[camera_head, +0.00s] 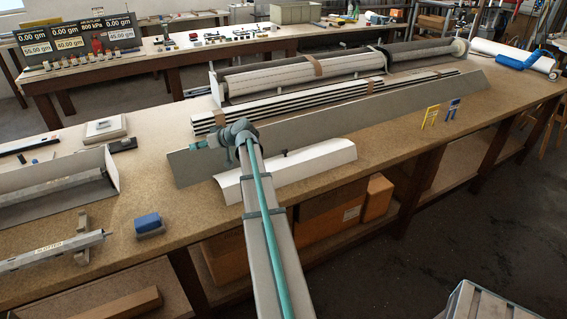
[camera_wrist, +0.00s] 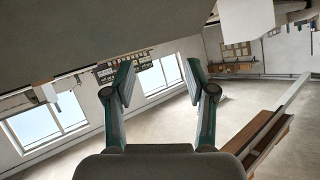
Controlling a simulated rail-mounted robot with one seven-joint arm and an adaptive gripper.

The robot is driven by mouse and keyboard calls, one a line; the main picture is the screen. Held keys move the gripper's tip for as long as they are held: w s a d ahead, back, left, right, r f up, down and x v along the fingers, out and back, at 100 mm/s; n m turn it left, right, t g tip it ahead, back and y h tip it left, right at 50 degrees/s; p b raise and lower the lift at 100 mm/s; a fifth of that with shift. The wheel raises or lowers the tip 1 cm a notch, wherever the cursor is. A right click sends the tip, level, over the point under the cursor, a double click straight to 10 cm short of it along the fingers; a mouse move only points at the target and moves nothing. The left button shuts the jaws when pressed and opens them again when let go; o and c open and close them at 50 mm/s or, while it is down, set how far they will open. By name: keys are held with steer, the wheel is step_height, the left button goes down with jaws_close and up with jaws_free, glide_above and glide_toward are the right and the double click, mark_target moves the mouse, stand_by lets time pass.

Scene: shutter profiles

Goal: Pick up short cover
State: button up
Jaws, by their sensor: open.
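The likely short cover is the white curved piece (camera_head: 318,165) lying along the front edge of the bench in the head view. A small dark knob shows near its upper edge, and my arm hides part of its left side. My gripper (camera_wrist: 159,75) is open and empty in the wrist view, with clear space between its two fingers. In the head view, the end of my arm is above the bench near the cover's left end, pointing left. I cannot tell its height above the bench. I cannot identify the cover in the wrist view.
A long grey panel (camera_head: 400,110) stands behind the cover, with striped profiles (camera_head: 330,95) farther back. A blue block (camera_head: 148,223) and a grey channel (camera_head: 60,190) lie left. Small yellow and blue stands (camera_head: 429,116) are to the right. Bare bench lies between.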

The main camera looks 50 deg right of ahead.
steer(key=s+d, duration=0.4)
steer(key=s+d+f, duration=0.1)
steer(key=s+d, duration=0.2)
steer(key=s, duration=0.1)
steer(key=s+d, duration=0.4)
steer(key=s, duration=0.1)
steer(key=shift+s+d+f, duration=0.1)
steer(key=shift+d+f, duration=0.25)
steer(key=shift+f, duration=0.05)
steer(key=t+h+b, duration=0.1)
steer(key=h, duration=0.1)
glide_toward(287, 152)
steer(key=shift+m, duration=0.3)
steer(key=x, duration=0.2)
steer(key=p+x, duration=0.1)
steer(key=x, duration=0.1)
steer(key=shift+w+d+f+p, duration=0.15)
steer(key=shift+w+f+p, duration=0.15)
steer(key=shift+f, duration=0.1)
steer(key=p+x, duration=0.2)
steer(key=x, duration=0.2)
steer(key=shift+w+r, duration=0.15)
steer(key=shift+w+f+p, duration=0.25)
steer(key=shift+w+p, duration=0.05)
steer(key=shift+w, duration=0.1)
jaws_close()
